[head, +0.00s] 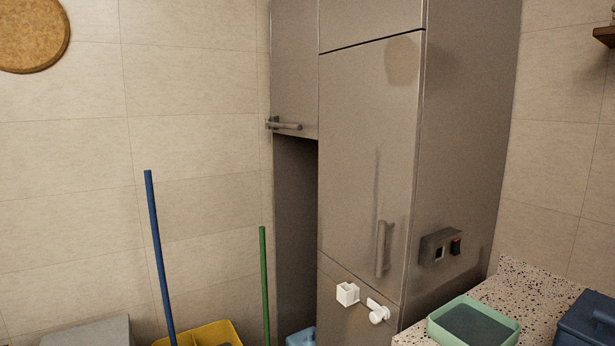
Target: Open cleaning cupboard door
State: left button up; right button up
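A tall grey metal cupboard stands in the corner in the head view. Its large front door (360,130) looks shut, with a vertical bar handle (384,248) low on its right side. A narrower upper door (293,70) is to its left, with a bar handle (285,125) at its lower edge; it also looks shut. Below this narrow door is a dark open recess (295,220). No label shows which of these is the cleaning cupboard. Neither of my grippers is in view.
Two white fittings, a square one (347,293) and a round-ended one (378,313), sit on the lower front panel. A switch box (440,247) is on the cupboard's side. A speckled counter (535,284) holds a green tray (440,325). Blue (158,250) and green (264,280) poles stand left.

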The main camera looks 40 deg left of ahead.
aim_at(370, 94)
jog(key=u, duration=1.15)
